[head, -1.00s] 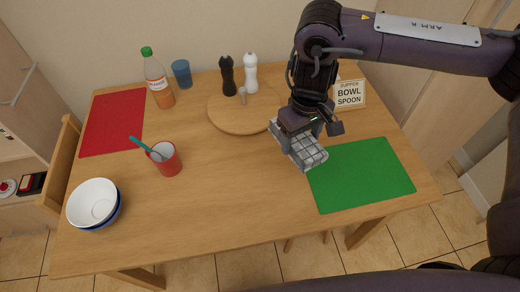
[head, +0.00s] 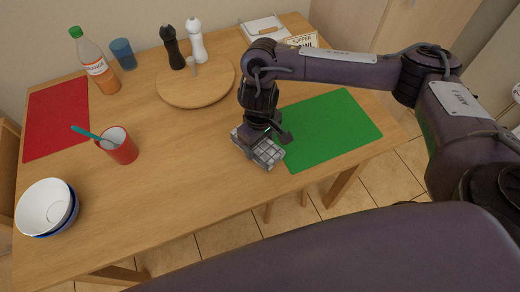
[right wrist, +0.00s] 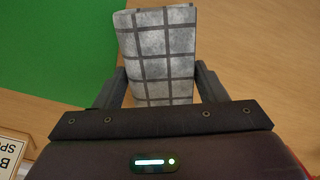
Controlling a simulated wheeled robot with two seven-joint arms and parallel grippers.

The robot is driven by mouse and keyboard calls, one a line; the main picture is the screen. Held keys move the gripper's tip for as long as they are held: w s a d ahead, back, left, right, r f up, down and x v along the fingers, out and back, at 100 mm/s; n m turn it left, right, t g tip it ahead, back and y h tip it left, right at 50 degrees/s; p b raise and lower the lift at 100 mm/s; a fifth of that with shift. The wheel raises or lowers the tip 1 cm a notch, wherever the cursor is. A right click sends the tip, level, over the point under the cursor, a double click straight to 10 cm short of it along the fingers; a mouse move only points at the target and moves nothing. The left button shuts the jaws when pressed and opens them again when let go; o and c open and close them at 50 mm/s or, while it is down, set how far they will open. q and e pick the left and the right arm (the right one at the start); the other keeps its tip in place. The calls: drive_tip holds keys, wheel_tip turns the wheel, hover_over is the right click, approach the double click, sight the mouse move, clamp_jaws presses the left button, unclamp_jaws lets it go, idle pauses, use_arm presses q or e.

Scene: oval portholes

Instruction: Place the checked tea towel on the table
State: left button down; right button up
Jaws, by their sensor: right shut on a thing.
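The checked tea towel (head: 267,152) is a folded grey bundle with dark lines. My right gripper (head: 258,138) is shut on it, over the wooden table (head: 185,160), just left of the green placemat. In the right wrist view the towel (right wrist: 160,55) sits between the two fingers of my right gripper (right wrist: 160,90). The towel is low over the wood; I cannot tell whether it touches the table. My left gripper is not in view.
A green placemat (head: 330,128) lies at right, a red placemat (head: 55,120) at left. A round wooden board (head: 197,84), two mills, a bottle (head: 95,62) and a blue glass (head: 123,54) stand at the back. A red cup (head: 121,149) and bowls (head: 45,207) are at left. The front middle is clear.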

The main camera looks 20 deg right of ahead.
sight(260, 150)
wheel_tip(260, 150, down, 3)
drive_tip(key=shift+s+r+b, duration=0.1)
drive_tip(key=shift+s+b, duration=0.05)
drive_tip(key=shift+b, duration=0.35)
drive_tip(key=shift+f, duration=0.2)
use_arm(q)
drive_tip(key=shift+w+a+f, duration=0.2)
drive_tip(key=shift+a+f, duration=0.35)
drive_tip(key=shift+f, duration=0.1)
use_arm(e)
drive_tip(key=o, duration=0.9)
drive_tip(key=shift+f, duration=0.1)
wheel_tip(260, 150, up, 12)
drive_tip(key=p, duration=0.4)
drive_tip(key=shift+r, duration=0.2)
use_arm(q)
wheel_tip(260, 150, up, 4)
